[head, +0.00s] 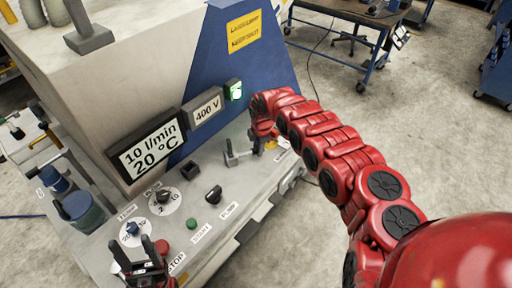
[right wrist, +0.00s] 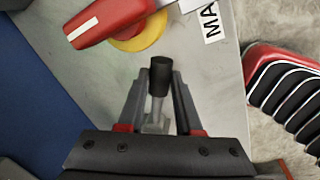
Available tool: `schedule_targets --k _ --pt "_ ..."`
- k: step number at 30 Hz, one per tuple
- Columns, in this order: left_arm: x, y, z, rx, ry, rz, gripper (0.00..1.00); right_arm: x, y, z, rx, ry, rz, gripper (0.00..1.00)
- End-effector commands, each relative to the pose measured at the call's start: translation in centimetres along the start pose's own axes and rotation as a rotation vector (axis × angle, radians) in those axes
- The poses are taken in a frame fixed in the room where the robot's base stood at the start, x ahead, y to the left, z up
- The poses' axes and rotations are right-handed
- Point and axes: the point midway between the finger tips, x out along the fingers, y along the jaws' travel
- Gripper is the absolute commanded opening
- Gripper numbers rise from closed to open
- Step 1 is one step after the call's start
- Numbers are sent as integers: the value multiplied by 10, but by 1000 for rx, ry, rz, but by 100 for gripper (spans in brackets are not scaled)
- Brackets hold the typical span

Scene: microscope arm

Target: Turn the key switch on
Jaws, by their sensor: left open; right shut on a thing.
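In the right wrist view a metal lever with a black cap (right wrist: 160,68) stands up from the pale panel. My right gripper (right wrist: 159,90) is shut on it, one finger on each side, the cap at the fingertips. In the head view my red right arm reaches over the panel's far end and partly covers that area. My left gripper (head: 142,262) is open and empty at the bottom left, over the near end of the panel by the STOP label (head: 177,262). No KEY label is legible, so I cannot tell for sure which control is the key switch.
A red handle on a yellow base (right wrist: 128,40) lies just beyond the lever. Nearby are a black knob (head: 213,194), a green button (head: 191,223) and dials (head: 163,197). A display (head: 148,147) stands behind them. Open floor lies to the right.

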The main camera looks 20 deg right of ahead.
Motion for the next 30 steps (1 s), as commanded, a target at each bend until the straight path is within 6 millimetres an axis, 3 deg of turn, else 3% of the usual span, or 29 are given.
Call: schedule_targets --k 7,8,13,23,30 --pt "0 0 0 0 0 0 57 -2 3 1 -1 -2 8 0" --pt "0 0 0 0 0 0 57 -2 3 1 -1 -2 8 35" --pt "0 0 0 0 0 0 57 -1 2 0 -1 -1 6 63" --pt "4 0 -1 0 0 0 57 -4 2 0 0 -1 3 63" --pt "40 -2 -7 0 0 0 57 -38 2 1 -1 -2 -1 63"
